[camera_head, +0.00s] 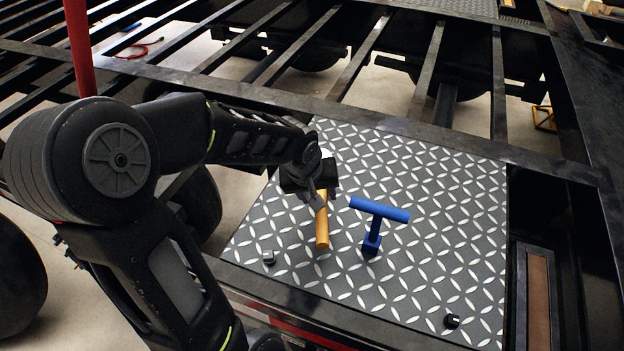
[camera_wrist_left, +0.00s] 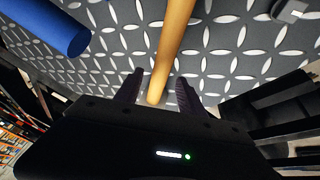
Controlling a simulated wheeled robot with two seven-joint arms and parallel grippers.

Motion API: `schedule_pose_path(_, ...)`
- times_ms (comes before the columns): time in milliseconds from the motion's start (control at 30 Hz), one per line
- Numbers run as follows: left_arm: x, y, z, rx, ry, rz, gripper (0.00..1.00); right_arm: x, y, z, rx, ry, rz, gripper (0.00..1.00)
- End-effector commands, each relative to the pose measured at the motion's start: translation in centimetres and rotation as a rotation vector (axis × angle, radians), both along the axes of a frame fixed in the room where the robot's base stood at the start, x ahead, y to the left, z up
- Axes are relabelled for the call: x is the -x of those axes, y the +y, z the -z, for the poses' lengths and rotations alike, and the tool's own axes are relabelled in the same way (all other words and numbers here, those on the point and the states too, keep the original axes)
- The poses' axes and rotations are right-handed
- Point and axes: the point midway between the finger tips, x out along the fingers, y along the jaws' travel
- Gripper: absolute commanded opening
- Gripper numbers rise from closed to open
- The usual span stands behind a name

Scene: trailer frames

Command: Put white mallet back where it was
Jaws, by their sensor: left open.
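The mallet has an orange-tan wooden handle (camera_head: 322,228) that points toward the front of the patterned metal plate. A small white patch, likely its head (camera_head: 326,153), shows behind my left gripper (camera_head: 316,196); the rest of the head is hidden. My left gripper is open over the far part of the handle. In the left wrist view, the handle (camera_wrist_left: 173,40) runs between the two open fingers of the gripper (camera_wrist_left: 160,92). I cannot tell whether the fingers touch it. My right gripper is not in view.
A blue T-shaped mallet (camera_head: 380,210) stands upright right of the handle. Small metal pieces lie on the plate (camera_head: 440,230) at the front left (camera_head: 268,257) and front right (camera_head: 452,321). Dark frame beams (camera_head: 450,135) border the plate. Its right side is mostly clear.

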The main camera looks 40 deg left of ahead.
Motion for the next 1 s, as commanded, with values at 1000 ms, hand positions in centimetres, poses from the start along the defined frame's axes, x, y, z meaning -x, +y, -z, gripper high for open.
schedule_pose_path(1000,3.8,-0.8,-8.9,0.001,-0.001,0.0,0.47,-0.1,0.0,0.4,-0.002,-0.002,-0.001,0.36)
